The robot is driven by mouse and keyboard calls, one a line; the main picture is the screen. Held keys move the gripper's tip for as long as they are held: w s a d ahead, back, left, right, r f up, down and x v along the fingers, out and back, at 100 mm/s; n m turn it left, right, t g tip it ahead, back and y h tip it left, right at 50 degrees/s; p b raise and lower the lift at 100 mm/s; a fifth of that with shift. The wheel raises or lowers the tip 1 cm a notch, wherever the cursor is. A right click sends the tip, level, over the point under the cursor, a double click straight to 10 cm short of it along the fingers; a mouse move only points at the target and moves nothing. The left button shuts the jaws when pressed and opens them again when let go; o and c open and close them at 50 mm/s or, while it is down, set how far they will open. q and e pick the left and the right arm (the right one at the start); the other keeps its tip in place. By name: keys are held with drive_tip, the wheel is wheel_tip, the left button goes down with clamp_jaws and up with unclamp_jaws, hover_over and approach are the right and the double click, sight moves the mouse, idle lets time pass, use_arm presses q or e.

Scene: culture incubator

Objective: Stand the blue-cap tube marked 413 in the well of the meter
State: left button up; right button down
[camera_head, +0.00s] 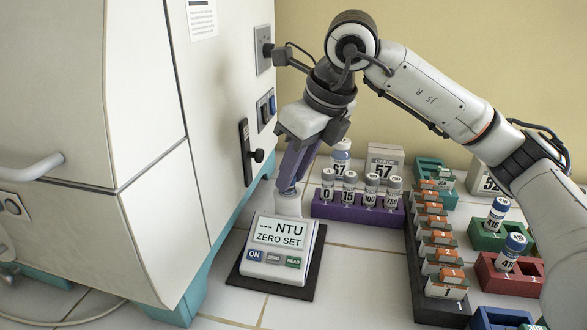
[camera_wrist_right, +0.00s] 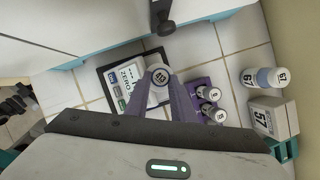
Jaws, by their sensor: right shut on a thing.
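The meter (camera_head: 276,255) is a white box on a dark mat, with a screen reading "--- NTU ZERO SET" and buttons ON, ZERO and READ. It also shows in the wrist view (camera_wrist_right: 128,84). My right gripper (camera_head: 289,183) points down over the back of the meter, where a pale round part, perhaps the well, shows. In the wrist view its purple fingers (camera_wrist_right: 160,86) are shut on a tube (camera_wrist_right: 158,76) seen from its top end; its mark looks like 413. How deep the tube sits is hidden. My left gripper is out of view.
A purple rack (camera_head: 355,209) of small vials stands right of the meter, a bottle marked 67 (camera_head: 341,158) behind it. Further right are a dark slide holder (camera_head: 430,310), a green rack (camera_head: 487,238) and a red rack (camera_head: 505,283) with blue-cap tubes. The incubator (camera_head: 90,120) walls the left.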

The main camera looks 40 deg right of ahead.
drive_tip(key=shift+f, duration=0.1)
idle(0.3)
drive_tip(key=c, duration=1.4)
unclamp_jaws()
drive_tip(key=shift+c, duration=0.2)
drive_tip(key=p+v, duration=0.1)
drive_tip(key=v, duration=0.9)
drive_tip(key=shift+s, duration=0.1)
